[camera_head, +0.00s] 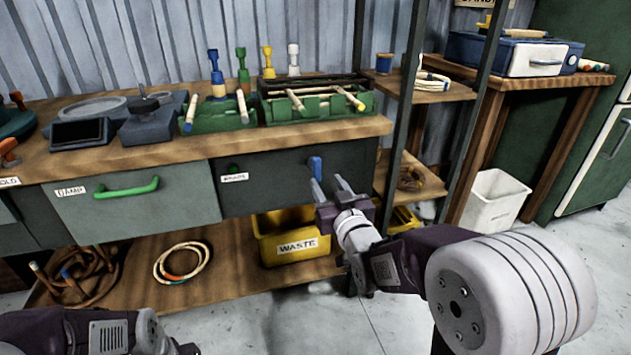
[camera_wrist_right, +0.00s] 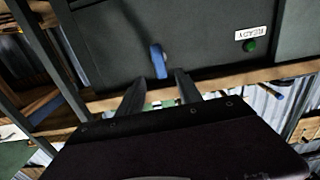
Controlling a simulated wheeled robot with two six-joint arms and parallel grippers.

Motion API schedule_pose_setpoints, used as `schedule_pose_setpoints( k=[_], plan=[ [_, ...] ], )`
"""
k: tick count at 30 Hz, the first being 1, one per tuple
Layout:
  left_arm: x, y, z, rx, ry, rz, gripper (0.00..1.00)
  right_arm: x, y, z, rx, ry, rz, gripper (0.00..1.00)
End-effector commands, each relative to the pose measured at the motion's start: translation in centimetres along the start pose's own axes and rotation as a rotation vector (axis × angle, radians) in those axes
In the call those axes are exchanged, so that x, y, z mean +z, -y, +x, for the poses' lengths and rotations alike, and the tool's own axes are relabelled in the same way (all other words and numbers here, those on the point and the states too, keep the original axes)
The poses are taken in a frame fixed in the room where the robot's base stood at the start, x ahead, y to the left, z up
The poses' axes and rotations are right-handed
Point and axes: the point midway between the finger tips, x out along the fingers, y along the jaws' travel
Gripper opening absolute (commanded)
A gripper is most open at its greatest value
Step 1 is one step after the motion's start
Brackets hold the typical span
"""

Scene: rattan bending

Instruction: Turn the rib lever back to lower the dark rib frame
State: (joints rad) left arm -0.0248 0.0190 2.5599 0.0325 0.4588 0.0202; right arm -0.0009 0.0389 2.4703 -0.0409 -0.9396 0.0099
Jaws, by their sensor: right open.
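The blue rib lever (camera_head: 316,167) sticks out from the dark front panel (camera_head: 268,178) below the bench top. It points roughly upright. My right gripper (camera_head: 331,186) is open and empty, just below and right of the lever in the head view. In the right wrist view the lever (camera_wrist_right: 159,62) stands just beyond the open fingertips (camera_wrist_right: 158,86), between their lines. I cannot tell whether they touch it. A dark frame (camera_head: 312,86) lies along the back of the green fixture (camera_head: 318,108) on the bench. My left gripper is out of view.
Pale rods lie across the green fixtures. The panel has a label (camera_head: 235,178) and a green lamp (camera_head: 234,168). A yellow waste bin (camera_head: 297,257) stands below. A dark shelf post (camera_head: 408,85) rises right of the panel. A drawer (camera_head: 140,200) with a green handle is left.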

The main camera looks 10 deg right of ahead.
Motion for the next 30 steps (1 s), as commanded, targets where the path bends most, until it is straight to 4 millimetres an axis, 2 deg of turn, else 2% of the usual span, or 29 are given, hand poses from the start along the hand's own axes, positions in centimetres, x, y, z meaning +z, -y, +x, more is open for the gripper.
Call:
schedule_pose_setpoints(
  k=[4,9,15,19,25,26,30],
  plan=[
    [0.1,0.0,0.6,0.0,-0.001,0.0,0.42,0.1,0.0,1.6,0.0,-0.001,0.0,0.42],
    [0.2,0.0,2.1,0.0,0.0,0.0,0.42,0.3,0.1,5.3,-0.001,-0.002,0.0,0.42],
    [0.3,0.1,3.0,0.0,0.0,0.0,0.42,0.1,0.0,8.3,-0.001,-0.001,0.0,0.42],
    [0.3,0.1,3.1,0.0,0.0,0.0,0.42,-0.1,0.0,9.0,-0.001,0.0,0.0,0.42],
    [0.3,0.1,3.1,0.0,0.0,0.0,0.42,-0.2,0.0,9.1,0.0,0.001,0.0,0.42],
    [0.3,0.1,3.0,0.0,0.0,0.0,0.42,-0.1,0.0,9.1,0.0,0.001,0.0,0.39],
    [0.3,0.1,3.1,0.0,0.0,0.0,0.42,-0.1,0.0,9.0,0.0,0.001,0.0,0.0]
  ],
)
